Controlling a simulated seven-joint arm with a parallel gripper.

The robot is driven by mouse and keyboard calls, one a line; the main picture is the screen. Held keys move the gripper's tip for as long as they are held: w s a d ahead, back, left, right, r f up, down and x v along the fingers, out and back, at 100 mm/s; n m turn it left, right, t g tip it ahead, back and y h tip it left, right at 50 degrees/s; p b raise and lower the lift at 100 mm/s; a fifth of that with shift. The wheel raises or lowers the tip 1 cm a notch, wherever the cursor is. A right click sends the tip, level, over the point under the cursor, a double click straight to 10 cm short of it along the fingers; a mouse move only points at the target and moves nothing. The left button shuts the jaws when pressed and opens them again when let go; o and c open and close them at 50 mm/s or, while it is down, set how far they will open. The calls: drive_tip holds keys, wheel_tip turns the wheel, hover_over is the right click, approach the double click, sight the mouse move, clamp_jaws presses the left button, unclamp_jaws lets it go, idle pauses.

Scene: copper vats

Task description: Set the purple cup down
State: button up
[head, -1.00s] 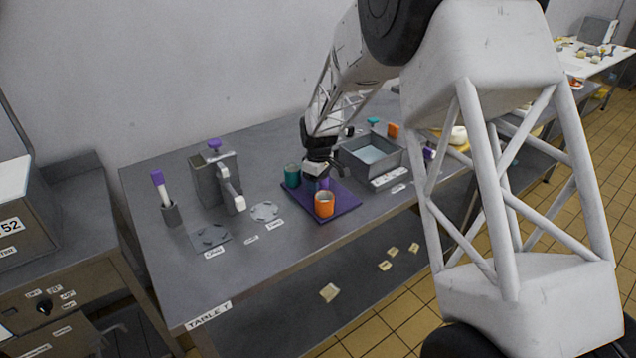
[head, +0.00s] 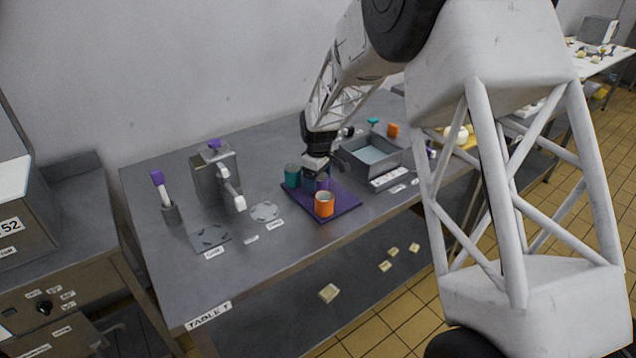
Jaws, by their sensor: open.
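The purple cup (head: 321,183) stands on the purple mat (head: 338,200), between a teal cup (head: 292,175) behind left and an orange cup (head: 324,204) in front. My gripper (head: 317,172) is open just above and behind the purple cup, partly hiding its far side. Whether a finger touches the cup is too small to tell.
A grey open bin (head: 402,157) stands right of the mat. A grey jug-like vessel (head: 210,180) and a small holder with a purple-topped stick (head: 171,214) stand at left.

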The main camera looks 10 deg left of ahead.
wheel_tip(320, 180, up, 10)
drive_tip(key=shift+r, duration=0.15)
idle(0.3)
idle(0.7)
drive_tip(key=shift+d+r, duration=0.1)
drive_tip(key=s+d+r+m+t, duration=0.1)
drive_tip(key=s+d+r+m, duration=0.2)
drive_tip(key=s+d+r, duration=0.55)
drive_tip(key=s+d+r+m, duration=0.4)
drive_tip(key=s+d+r, duration=0.1)
drive_tip(key=s+d, duration=0.7)
drive_tip(key=s+d+f+m+t, duration=0.1)
drive_tip(key=s+d+m, duration=0.2)
drive_tip(key=s, duration=1)
drive_tip(key=s+d+f+m, duration=0.1)
drive_tip(key=s+d+m, duration=0.2)
drive_tip(key=s+d, duration=0.6)
drive_tip(key=s, duration=0.5)
drive_tip(key=shift+s+f+m+t, duration=0.25)
drive_tip(key=shift+f+m+t, duration=0.15)
